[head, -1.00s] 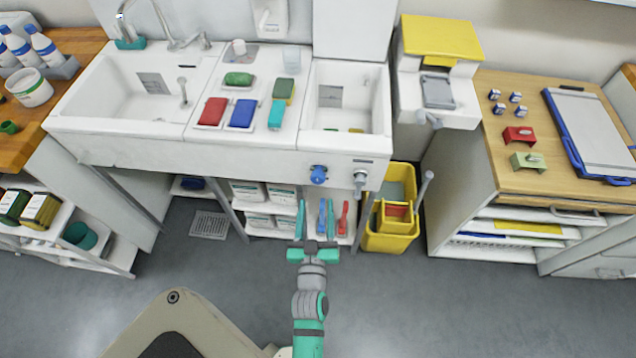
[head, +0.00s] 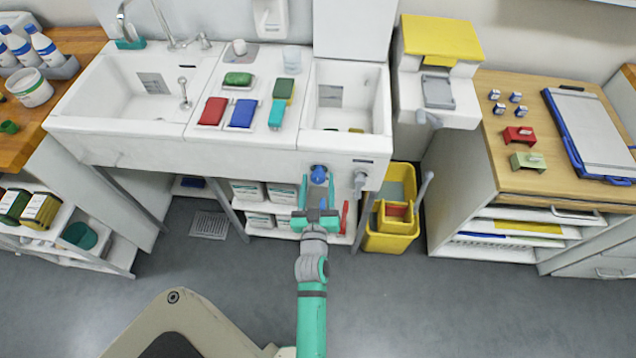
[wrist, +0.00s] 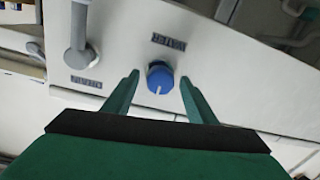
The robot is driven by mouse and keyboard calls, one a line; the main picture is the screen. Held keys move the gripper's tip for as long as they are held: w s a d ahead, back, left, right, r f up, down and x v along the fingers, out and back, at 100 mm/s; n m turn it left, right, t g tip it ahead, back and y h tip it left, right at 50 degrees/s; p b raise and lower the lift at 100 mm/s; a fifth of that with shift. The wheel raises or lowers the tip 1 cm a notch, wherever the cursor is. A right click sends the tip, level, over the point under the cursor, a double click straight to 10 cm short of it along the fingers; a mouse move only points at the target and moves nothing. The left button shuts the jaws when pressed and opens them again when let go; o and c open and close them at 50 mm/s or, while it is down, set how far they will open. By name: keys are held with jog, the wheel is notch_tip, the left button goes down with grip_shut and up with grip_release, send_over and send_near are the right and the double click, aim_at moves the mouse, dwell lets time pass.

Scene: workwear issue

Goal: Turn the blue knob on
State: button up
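The blue knob (head: 319,174) sits on the white front panel of the sink unit, below the small right basin. In the wrist view the knob (wrist: 160,78) is round with a white pointer line toward the bottom of the picture, and a small dark label is beside it. My gripper (head: 317,190) is open, with its green fingers pointing at the panel. In the wrist view the two fingertips (wrist: 158,82) lie one on each side of the knob, with a visible gap on both sides. I cannot tell how deep the fingers reach around it.
A grey lever (head: 360,182) with its own label sticks out of the same panel, right of the knob in the head view. A yellow bin (head: 388,243) stands on the floor to the right. A shelf with white containers (head: 247,191) is under the sink.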

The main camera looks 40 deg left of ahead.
jog(key=c, duration=0.9)
jog(key=shift+c, duration=0.2)
jog(key=shift+n, duration=0.3)
jog(key=n, duration=0.6)
jog(key=shift+a+n+h, duration=0.1)
jog(key=shift+n+h, duration=0.2)
jog(key=n, duration=0.5)
jog(key=shift+n, duration=0.4)
jog(key=shift+s, duration=0.1)
